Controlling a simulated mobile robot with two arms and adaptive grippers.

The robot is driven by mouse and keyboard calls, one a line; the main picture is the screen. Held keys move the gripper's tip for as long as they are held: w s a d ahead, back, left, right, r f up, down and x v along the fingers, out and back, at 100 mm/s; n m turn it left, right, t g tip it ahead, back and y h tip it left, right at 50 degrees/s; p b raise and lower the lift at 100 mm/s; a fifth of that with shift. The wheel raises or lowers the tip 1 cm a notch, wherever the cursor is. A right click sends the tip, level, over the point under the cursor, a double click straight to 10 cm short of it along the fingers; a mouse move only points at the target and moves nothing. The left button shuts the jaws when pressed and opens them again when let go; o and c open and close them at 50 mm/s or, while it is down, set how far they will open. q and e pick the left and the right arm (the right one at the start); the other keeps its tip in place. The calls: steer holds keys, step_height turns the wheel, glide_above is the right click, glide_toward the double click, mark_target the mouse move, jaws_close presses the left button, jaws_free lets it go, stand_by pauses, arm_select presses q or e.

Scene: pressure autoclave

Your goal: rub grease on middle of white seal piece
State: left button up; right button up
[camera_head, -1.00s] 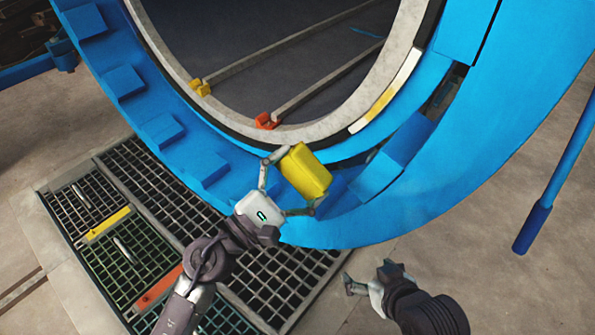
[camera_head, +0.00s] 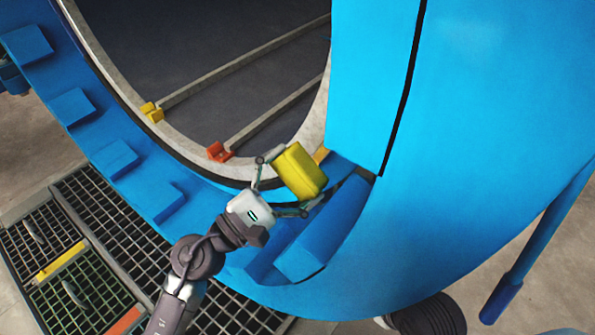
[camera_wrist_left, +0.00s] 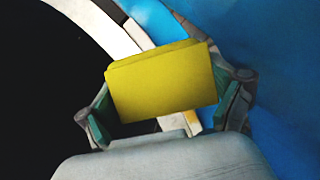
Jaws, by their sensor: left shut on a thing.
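My left gripper (camera_head: 283,185) is shut on a yellow block-like sponge (camera_head: 300,171), held at the lower right of the round opening's rim. The sponge fills the middle of the left wrist view (camera_wrist_left: 162,82), between both fingers. In that view a strip of the white seal piece (camera_wrist_left: 136,32) shows beyond the sponge, with a yellowish patch (camera_wrist_left: 194,122) below it. In the head view, only a small yellow patch (camera_head: 320,155) shows beside the sponge; the rest is hidden. I cannot tell whether the sponge touches the seal.
The large blue door (camera_head: 450,150) covers the right side, close to the sponge. Blue lugs (camera_head: 115,159) line the ring. Rails with yellow (camera_head: 152,112) and red (camera_head: 219,151) end stops lie inside the opening. A floor grate (camera_head: 110,215) lies at lower left.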

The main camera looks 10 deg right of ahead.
mark_target(336, 137)
arm_select(q)
steer(key=shift+w+d, duration=0.35)
steer(key=shift+w+d+r, duration=0.1)
steer(key=shift+w+d, duration=0.35)
steer(key=shift+w, duration=0.05)
steer(key=shift+w+d, duration=1.35)
steer(key=shift+d, duration=0.05)
arm_select(e)
steer(key=shift+w+d, duration=0.1)
steer(key=shift+w, duration=0.05)
arm_select(q)
steer(key=shift+w+d, duration=0.45)
steer(key=shift+w, duration=0.05)
arm_select(e)
steer(key=shift+w+a+r+t, duration=0.2)
steer(key=shift+w+t, duration=0.1)
steer(key=shift+w, duration=0.15)
steer(key=shift+w+a+r+t, duration=0.1)
steer(key=shift+w+r+t, duration=0.15)
steer(key=shift+w, duration=0.2)
arm_select(q)
steer(key=shift+w+d+b, duration=0.2)
steer(key=shift+d+b, duration=0.05)
steer(key=shift+b, duration=0.1)
arm_select(e)
steer(key=shift+w+a+r+t, duration=0.2)
steer(key=shift+w+r+t, duration=0.2)
steer(key=shift+w, duration=0.25)
